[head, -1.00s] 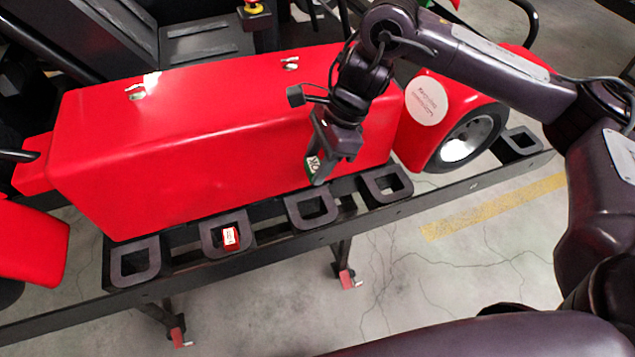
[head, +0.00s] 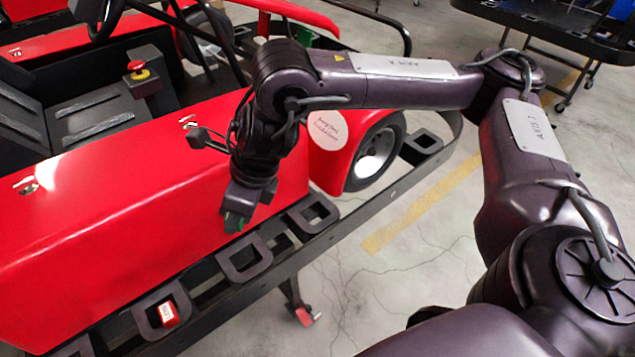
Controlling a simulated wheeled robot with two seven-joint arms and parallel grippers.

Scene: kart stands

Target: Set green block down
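The green block (head: 234,222) shows as a small dark green patch at the tips of my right gripper (head: 237,217), mostly hidden by the fingers. My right gripper points down and appears shut on it. It hangs just above and behind a black U-shaped holder (head: 262,266) on the kart's side rail; I cannot tell whether the block touches anything. My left gripper is out of view.
A red block (head: 168,313) with a white label sits in the neighbouring holder (head: 146,322). An empty holder (head: 331,222) lies right of my gripper. The red kart body (head: 110,205) rises close behind the rail. Open floor lies in front.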

